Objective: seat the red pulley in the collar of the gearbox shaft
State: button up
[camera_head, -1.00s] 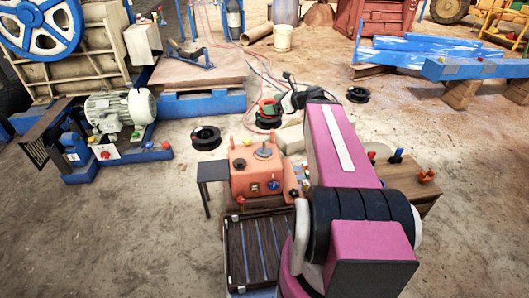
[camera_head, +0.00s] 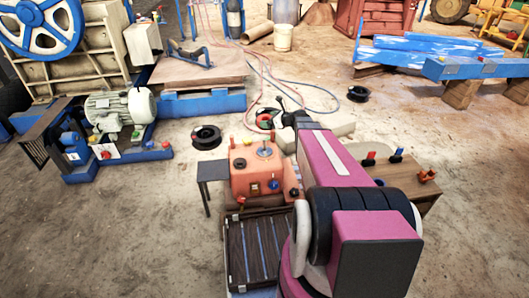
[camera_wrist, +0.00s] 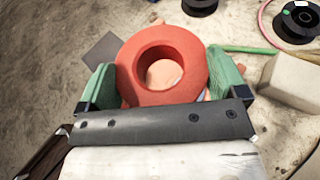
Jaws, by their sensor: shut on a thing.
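The red pulley, a thick ring with a wide bore, is between the two green fingertips of my gripper (camera_wrist: 162,78) in the wrist view, where the pulley (camera_wrist: 135,58) fills the upper middle. My gripper (camera_head: 267,117) is shut on it and holds it in the air. In the head view the pulley (camera_head: 264,123) is small and partly hidden, appearing just above the orange gearbox (camera_head: 243,180). The gearbox's upright grey shaft (camera_head: 265,151) stands on its top. Orange-pink surface (camera_wrist: 163,74) shows through the bore; I cannot make out the collar there.
Black spools lie on the ground, one left of the gearbox (camera_head: 205,137) and one at right (camera_head: 358,93). A small dark side table (camera_head: 212,170) stands against the gearbox's left. A wooden bench (camera_head: 405,177) with coloured knobs is at right. Hoses lie behind.

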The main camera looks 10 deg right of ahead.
send_over(267, 151)
notch_tip(267, 151, down, 11)
jog(key=shift+m+h, duration=0.3)
jog(key=shift+w+f, duration=0.15)
jog(key=shift+f, duration=4.8)
jog(key=shift+f, duration=0.15)
jog(key=o, duration=1.3)
jog(key=v, duration=1.2)
jog(key=s+a+r+n+g+h, duration=0.2)
jog(key=s+a+r+n+g, duration=0.4)
jog(key=s+a+n, duration=0.45)
jog(key=s+r+n+g+h, duration=0.1)
jog(key=s+r+n+h, duration=0.1)
jog(key=s+n, duration=0.2)
jog(key=s+d+r+n+g+h, duration=0.1)
jog(key=s+r+n+h, duration=0.2)
jog(key=s+n, duration=0.2)
jog(key=s+r+n+g+h, duration=0.1)
jog(key=s+r+n+h, duration=0.1)
jog(key=n, duration=0.5)
jog(key=shift+s+d+r+n+h, duration=0.15)
jog(key=shift+s+r, duration=0.1)
jog(key=shift+s, duration=0.35)
jog(key=shift+s+d+r+n+h, duration=0.15)
jog(key=shift+s+d+r, duration=0.1)
jog(key=shift+s, duration=0.4)
